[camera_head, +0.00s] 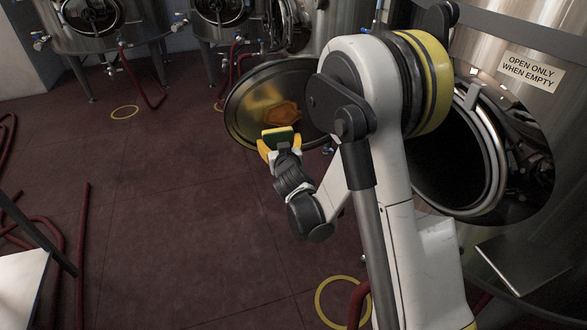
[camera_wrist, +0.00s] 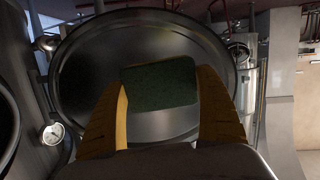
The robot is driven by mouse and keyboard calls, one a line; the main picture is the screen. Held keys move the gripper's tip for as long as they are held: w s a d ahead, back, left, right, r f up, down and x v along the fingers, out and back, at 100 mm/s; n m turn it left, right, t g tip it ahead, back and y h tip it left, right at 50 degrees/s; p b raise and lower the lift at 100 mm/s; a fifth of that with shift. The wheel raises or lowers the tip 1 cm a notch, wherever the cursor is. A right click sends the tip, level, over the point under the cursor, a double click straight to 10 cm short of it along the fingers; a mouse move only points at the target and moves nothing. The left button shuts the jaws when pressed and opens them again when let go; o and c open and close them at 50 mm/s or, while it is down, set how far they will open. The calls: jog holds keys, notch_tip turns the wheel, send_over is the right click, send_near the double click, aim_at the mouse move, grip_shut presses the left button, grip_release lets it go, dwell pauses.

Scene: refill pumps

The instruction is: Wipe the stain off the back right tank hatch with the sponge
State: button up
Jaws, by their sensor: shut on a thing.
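The open tank hatch (camera_head: 240,115) is a round metal lid beside the large tank on the right. An orange-brown stain (camera_head: 282,112) shows on its face. My gripper (camera_head: 280,144) is shut on the sponge (camera_head: 279,132), which is green and yellow, just below the stain in the head view. I cannot tell whether the sponge touches the hatch. In the wrist view, the sponge's dark green side (camera_wrist: 160,82) sits between my yellow fingers, with the round hatch (camera_wrist: 80,65) behind it. The stain does not show there. My arm covers the hatch's right part in the head view.
The right tank's round opening (camera_head: 440,160) lies behind my arm, with a sign (camera_head: 532,72) above it. More tanks (camera_head: 105,28) stand at the back. Red hoses (camera_head: 82,250) lie at the left. A white surface (camera_head: 22,285) is at the lower left. The middle floor is clear.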

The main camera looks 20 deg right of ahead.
aim_at(300, 115)
jog(key=shift+w+a+r+n+t+y, duration=0.15)
jog(key=shift+a+r+n+t+y, duration=0.3)
jog(key=shift+a+r+t, duration=0.35)
jog(key=shift+w+a, duration=0.2)
jog(key=shift+w+d+p, duration=0.2)
jog(key=shift+w+p, duration=0.4)
jog(key=shift+w, duration=2.1)
jog(key=shift+w+d, duration=0.15)
jog(key=shift+w, duration=2.1)
jog(key=shift+d+b, duration=0.5)
jog(key=shift+d, duration=1.5)
jog(key=shift+s+d+b, duration=0.2)
jog(key=shift+d+b, duration=0.1)
jog(key=shift+d, duration=1.6)
jog(key=shift+s+d+b, duration=0.2)
jog(key=shift+d+b, duration=0.05)
jog(key=shift+d, duration=1.6)
jog(key=shift+s, duration=0.1)
